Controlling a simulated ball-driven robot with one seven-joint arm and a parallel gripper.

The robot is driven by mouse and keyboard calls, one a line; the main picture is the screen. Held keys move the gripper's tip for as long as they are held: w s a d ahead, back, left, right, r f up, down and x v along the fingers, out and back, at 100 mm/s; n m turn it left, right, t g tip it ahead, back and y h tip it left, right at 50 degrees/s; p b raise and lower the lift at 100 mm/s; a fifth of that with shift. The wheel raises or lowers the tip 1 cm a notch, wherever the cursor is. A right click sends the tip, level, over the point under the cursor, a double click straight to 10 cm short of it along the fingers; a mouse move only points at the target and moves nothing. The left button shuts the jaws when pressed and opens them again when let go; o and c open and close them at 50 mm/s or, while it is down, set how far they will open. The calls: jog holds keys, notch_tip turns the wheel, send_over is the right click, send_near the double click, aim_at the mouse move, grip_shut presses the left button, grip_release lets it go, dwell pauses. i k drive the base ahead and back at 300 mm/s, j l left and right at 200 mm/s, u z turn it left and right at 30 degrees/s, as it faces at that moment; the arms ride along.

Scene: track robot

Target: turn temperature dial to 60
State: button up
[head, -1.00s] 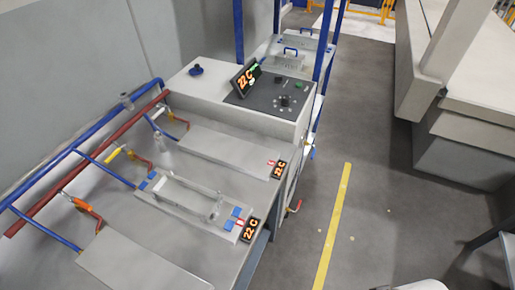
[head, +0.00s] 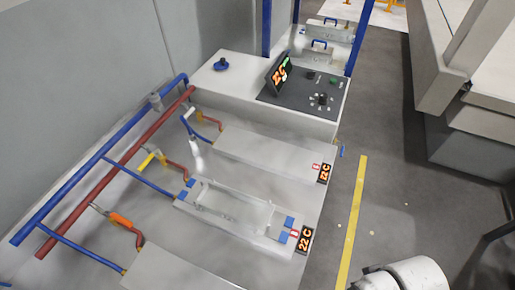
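The temperature dial appears to be the black knob (head: 322,99) with small marks around it, on the dark control panel (head: 290,101) at the upper middle of the head view. Its pointer setting is too small to read. A tilted black display (head: 278,73) with orange characters stands at the panel's left side; its reading is hard to make out now. My gripper is not in view. Only a white rounded part, probably of my arm, shows at the lower right edge, well apart from the panel.
The panel sits on a white machine top with a blue knob (head: 221,64). Two small displays (head: 304,239) and (head: 324,173) read 22 C on the lower baths. Blue and red pipes (head: 118,152) run along the left. A yellow line (head: 353,222) marks the clear grey floor to the right.

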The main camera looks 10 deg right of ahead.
aim_at(323, 100)
jog(key=l+u, duration=0.2)
jog(key=l, duration=0.45)
jog(key=l+u, duration=0.2)
jog(key=l, duration=0.5)
jog(key=l+u, duration=0.2)
jog(key=l, duration=0.45)
jog(key=k+l+u, duration=0.2)
jog(key=l, duration=0.45)
jog(key=i+l, duration=0.05)
